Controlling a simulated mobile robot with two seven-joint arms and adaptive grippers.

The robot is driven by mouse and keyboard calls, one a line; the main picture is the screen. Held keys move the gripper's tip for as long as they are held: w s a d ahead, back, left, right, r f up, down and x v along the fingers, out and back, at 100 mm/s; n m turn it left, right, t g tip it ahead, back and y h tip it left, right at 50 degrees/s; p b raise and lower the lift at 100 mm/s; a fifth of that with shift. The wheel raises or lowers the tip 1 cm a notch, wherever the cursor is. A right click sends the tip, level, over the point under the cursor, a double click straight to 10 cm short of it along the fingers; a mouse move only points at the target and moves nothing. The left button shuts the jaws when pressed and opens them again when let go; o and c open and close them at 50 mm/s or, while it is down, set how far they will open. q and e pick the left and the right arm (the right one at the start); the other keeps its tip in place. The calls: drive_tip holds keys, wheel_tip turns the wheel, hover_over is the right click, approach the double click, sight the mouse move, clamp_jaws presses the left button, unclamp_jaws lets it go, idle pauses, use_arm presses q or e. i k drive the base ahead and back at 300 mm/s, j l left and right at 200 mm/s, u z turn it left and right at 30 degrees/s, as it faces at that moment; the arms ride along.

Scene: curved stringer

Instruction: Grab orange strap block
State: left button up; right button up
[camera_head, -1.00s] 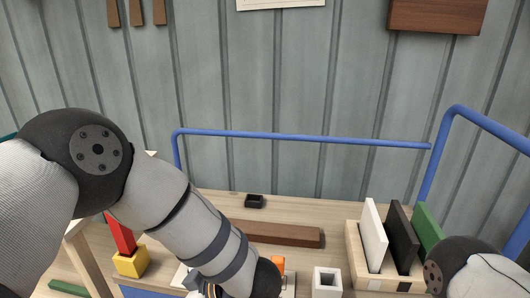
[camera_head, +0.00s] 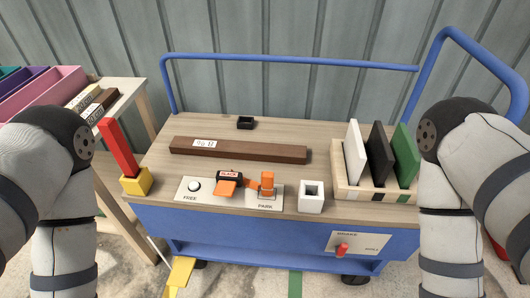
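A small black block with a label and an orange strap (camera_head: 228,184) sits on a white plate (camera_head: 240,199) at the front of the cart top. The plate is marked FREE on the left and PARK on the right. An orange upright piece (camera_head: 267,185) stands above PARK, and the strap reaches toward it. I cannot tell whether they are joined. My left arm comes down at the left edge and my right arm at the right edge. Both grippers are out of the picture.
A brown bar (camera_head: 240,150) lies behind the plate. A white square cup (camera_head: 311,198) stands right of it, beside a wooden rack (camera_head: 375,190) with white, black and green panels. A yellow block with a red post (camera_head: 136,180) is at left. A blue rail (camera_head: 290,60) runs along the back.

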sight(267, 177)
drive_tip(key=l+u, duration=0.15)
drive_tip(key=l, duration=0.35)
drive_tip(key=k+l+u, duration=0.1)
drive_tip(key=l, duration=0.4)
drive_tip(key=k+l+u, duration=0.15)
drive_tip(key=l, duration=0.35)
